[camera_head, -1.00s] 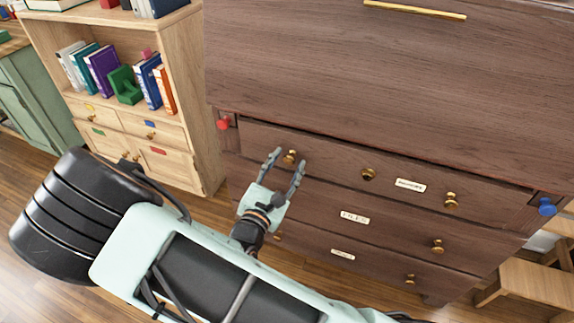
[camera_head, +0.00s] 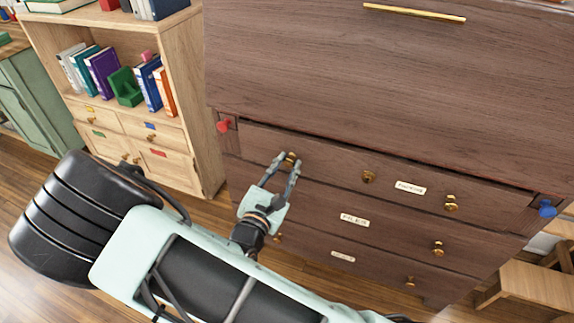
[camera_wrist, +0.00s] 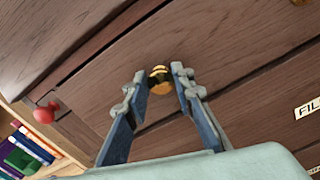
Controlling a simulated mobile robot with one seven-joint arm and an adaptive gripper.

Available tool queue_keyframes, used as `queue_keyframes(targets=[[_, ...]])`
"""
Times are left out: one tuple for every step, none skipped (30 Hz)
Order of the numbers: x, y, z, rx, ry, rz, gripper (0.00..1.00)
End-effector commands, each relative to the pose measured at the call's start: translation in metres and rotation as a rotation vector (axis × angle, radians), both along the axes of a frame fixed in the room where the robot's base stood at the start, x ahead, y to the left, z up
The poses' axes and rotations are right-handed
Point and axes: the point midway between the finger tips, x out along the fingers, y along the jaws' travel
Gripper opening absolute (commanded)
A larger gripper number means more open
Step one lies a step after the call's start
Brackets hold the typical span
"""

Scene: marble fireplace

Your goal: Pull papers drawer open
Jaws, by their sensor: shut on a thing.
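The dark wood chest holds stacked drawers. The top drawer (camera_head: 330,163) has brass knobs and a white label (camera_head: 410,187) whose small print I cannot read surely. My gripper (camera_head: 284,160) is shut on the top drawer's left brass knob (camera_head: 291,159). In the wrist view, the fingers of my gripper (camera_wrist: 159,75) stand on either side of the knob (camera_wrist: 160,84). The knob is partly hidden between the fingers in the head view. The top drawer looks nearly flush with the chest front.
The middle drawer is labelled FILES (camera_head: 355,219); another drawer lies below. A red knob (camera_head: 223,126) and a blue knob (camera_head: 546,208) flank the top drawer. A bookcase (camera_head: 195,95) stands left, and a wooden stool (camera_head: 530,285) is at lower right.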

Motion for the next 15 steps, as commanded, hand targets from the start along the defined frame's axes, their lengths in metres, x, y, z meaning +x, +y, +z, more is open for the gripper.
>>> queue_keyframes(targets=[[-0.003, 0.002, 0.0, -0.001, 0.002, 0.003, 0.0], [-0.006, 0.003, 0.0, -0.001, 0.002, 0.003, 0.0], [-0.009, 0.004, 0.001, -0.001, 0.002, 0.003, 0.0], [-0.012, 0.005, 0.001, -0.001, 0.002, 0.003, 0.0], [-0.016, 0.007, 0.001, 0.0, 0.003, 0.003, 0.0], [-0.022, 0.009, 0.001, 0.0, 0.003, 0.003, 0.0], [-0.027, 0.011, 0.002, 0.0, 0.002, 0.004, 0.0], [-0.033, 0.013, 0.002, 0.0, 0.004, 0.004, 0.0], [-0.041, 0.016, 0.002, -0.001, 0.004, 0.004, 0.0], [-0.048, 0.018, 0.002, -0.001, 0.004, 0.004, 0.0], [-0.055, 0.021, 0.002, -0.001, 0.004, 0.004, 0.0], [-0.065, 0.025, 0.002, -0.001, 0.005, 0.006, 0.0], [-0.073, 0.027, 0.002, -0.001, 0.004, 0.005, 0.0], [-0.08, 0.03, 0.002, -0.001, 0.005, 0.006, 0.0], [-0.091, 0.034, 0.002, -0.001, 0.005, 0.007, 0.0]])
